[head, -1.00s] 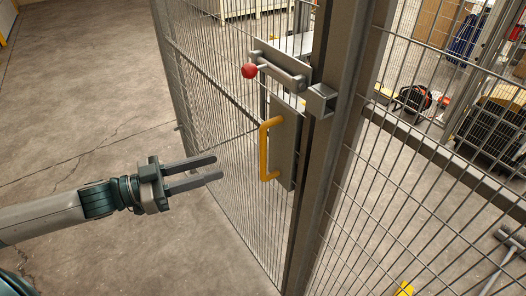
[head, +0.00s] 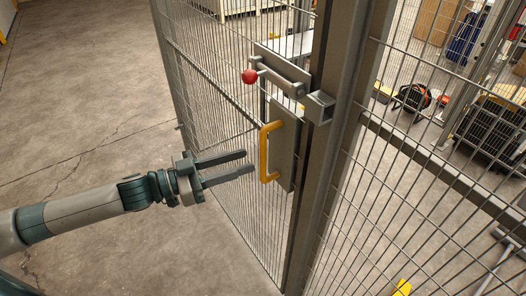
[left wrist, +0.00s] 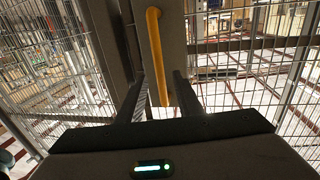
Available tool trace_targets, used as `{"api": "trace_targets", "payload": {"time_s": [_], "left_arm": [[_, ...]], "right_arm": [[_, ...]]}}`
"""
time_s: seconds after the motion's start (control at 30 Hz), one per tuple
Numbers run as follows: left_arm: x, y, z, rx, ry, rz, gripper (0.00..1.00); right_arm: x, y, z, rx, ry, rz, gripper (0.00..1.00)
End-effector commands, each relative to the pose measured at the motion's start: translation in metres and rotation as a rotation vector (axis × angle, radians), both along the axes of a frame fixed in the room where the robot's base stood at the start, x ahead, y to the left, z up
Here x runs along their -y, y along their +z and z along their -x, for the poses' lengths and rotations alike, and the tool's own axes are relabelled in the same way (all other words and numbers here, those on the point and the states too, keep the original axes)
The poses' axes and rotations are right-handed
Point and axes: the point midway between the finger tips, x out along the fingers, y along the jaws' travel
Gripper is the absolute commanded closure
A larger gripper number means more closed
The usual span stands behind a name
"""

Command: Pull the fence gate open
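The fence gate (head: 215,95) is a grey wire-mesh panel and looks shut against the post (head: 335,130). Its yellow handle (head: 264,152) is upright on a grey plate (head: 283,143). Above it is a sliding bolt with a red knob (head: 249,76); the bolt's end lies by the square bracket (head: 320,107) on the post, and I cannot tell if it is engaged. My left gripper (head: 250,162) is open and empty, its fingertips just left of the handle. In the left wrist view the handle (left wrist: 157,60) stands between the two fingers, ahead of them. My right gripper is not in view.
Fixed mesh fence (head: 420,190) continues to the right of the post. Behind it are a black crate (head: 490,130) and other items. The concrete floor (head: 80,100) left of the gate is clear.

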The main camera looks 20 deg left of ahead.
Motion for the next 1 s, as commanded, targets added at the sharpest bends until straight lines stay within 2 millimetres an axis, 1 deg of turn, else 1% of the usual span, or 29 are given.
{"api": "trace_targets", "payload": {"time_s": [0.03,0.5,0.7,1.0], "left_arm": [[0.004,0.004,-0.004,0.003,-0.001,0.001,0.67],[0.044,0.002,-0.038,0.001,0.0,0.0,0.67],[0.051,0.001,-0.044,0.002,-0.001,-0.001,0.67],[0.051,0.0,-0.044,0.001,-0.001,-0.002,0.67]], "right_arm": [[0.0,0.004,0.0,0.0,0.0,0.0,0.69],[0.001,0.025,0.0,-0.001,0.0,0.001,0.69],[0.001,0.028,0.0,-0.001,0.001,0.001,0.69],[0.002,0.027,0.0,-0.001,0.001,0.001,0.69]]}}
